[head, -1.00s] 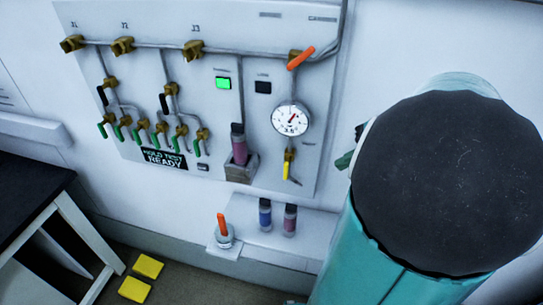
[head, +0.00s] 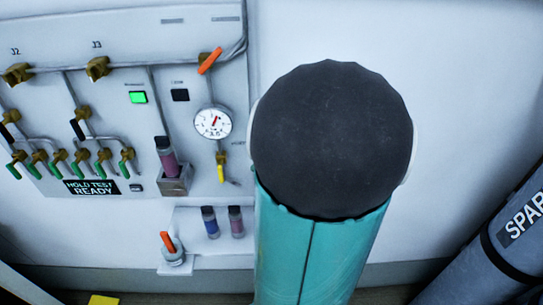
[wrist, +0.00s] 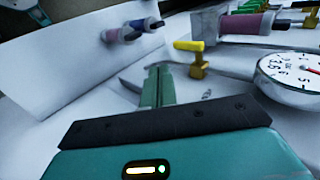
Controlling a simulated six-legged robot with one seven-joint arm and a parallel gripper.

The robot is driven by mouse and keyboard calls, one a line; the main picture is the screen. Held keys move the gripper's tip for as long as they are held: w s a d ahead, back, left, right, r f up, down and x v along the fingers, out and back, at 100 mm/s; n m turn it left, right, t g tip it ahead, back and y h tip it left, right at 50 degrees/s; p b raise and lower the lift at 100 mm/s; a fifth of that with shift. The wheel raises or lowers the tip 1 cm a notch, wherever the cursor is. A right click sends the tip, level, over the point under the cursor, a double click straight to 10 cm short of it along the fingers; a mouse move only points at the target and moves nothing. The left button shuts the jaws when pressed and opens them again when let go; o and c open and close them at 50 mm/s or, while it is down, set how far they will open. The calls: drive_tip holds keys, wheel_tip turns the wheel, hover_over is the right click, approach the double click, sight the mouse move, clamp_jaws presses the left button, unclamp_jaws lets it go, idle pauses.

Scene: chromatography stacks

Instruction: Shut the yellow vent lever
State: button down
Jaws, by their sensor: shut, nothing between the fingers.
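The yellow vent lever (head: 221,174) hangs nearly straight down from its brass valve (head: 221,158), under the round gauge (head: 213,122) on the wall panel. In the wrist view, the yellow lever (wrist: 189,46) shows above its brass body (wrist: 198,69). My gripper (wrist: 158,82) has its green fingers together and empty. In the wrist view, the fingers are just left of and below the lever, with a visible gap between them in the picture. The head view does not show the gripper; my teal arm hides it.
Several green-handled valves (head: 70,160) are at the panel's left. An orange lever (head: 210,61) is above the gauge. A purple vial (head: 166,157) sits in a holder.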

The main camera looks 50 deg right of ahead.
sight(221, 175)
drive_tip(key=w+a+f, duration=0.2)
drive_tip(key=w+a, duration=0.2)
drive_tip(key=w, duration=0.1)
drive_tip(key=shift+w+f, duration=0.15)
drive_tip(key=shift+f, duration=0.1)
drive_tip(key=shift+f+t+y, duration=0.15)
drive_tip(key=shift+t+y, duration=0.15)
drive_tip(key=shift+t, duration=0.1)
idle(0.4)
